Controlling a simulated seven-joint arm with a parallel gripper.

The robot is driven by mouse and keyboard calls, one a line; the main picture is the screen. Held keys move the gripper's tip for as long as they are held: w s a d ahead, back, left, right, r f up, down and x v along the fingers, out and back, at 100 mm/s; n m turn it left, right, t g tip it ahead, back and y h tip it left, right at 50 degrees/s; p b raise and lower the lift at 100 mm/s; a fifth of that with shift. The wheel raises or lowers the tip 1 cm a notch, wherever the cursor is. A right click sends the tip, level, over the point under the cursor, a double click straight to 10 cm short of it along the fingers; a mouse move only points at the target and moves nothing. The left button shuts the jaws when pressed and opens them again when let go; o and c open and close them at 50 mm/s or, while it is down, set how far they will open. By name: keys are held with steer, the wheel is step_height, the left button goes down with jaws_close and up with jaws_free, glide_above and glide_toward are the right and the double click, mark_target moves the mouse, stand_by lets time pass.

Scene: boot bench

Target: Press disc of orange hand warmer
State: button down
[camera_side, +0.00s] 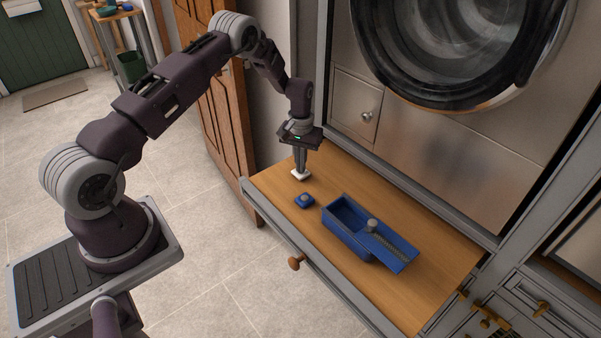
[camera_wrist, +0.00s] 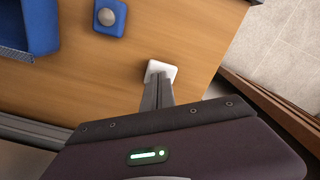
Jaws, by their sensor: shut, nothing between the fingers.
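My gripper (camera_side: 301,170) is shut and points straight down, with its fingertips over a small white square pad (camera_side: 296,176). In the wrist view the shut fingertips (camera_wrist: 157,76) overlap the white pad (camera_wrist: 166,68) and hide its middle, so a disc on it cannot be seen. I cannot tell whether the tips touch it. A small blue square pad (camera_side: 304,201) with a grey round disc on top lies beside it; it also shows in the wrist view (camera_wrist: 120,25). No orange hand warmer is visible in either view.
A blue open box (camera_side: 344,234) with a partly slid lid (camera_side: 388,252) and a grey knob (camera_side: 373,225) stands on the wooden board (camera_side: 437,283). A steel front with a round door (camera_side: 440,92) rises behind. Bare board lies around the pads.

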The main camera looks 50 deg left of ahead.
steer(key=shift+r, duration=3.5)
steer(key=s+d+r+m+t, duration=0.1)
steer(key=s+d+r, duration=0.2)
steer(key=r, duration=0.5)
steer(key=s+d+r+m+t, duration=0.1)
steer(key=s+d+r, duration=0.2)
steer(key=r, duration=0.5)
steer(key=s+d+r+t, duration=0.1)
steer(key=s+d+r, duration=0.25)
steer(key=r, duration=0.45)
steer(key=s+d+r+m+t, duration=0.1)
steer(key=s+d+r, duration=0.2)
steer(key=s, duration=0.2)
steer(key=s+d+r+m, duration=0.1)
steer(key=s+d+r, duration=0.1)
steer(key=s+r, duration=0.3)
steer(key=s+d+f+m+t, duration=0.1)
steer(key=s+d+f+m, duration=0.1)
steer(key=s, duration=1.2)
steer(key=shift+d+f+t, duration=0.15)
steer(key=shift+d+t, duration=0.15)
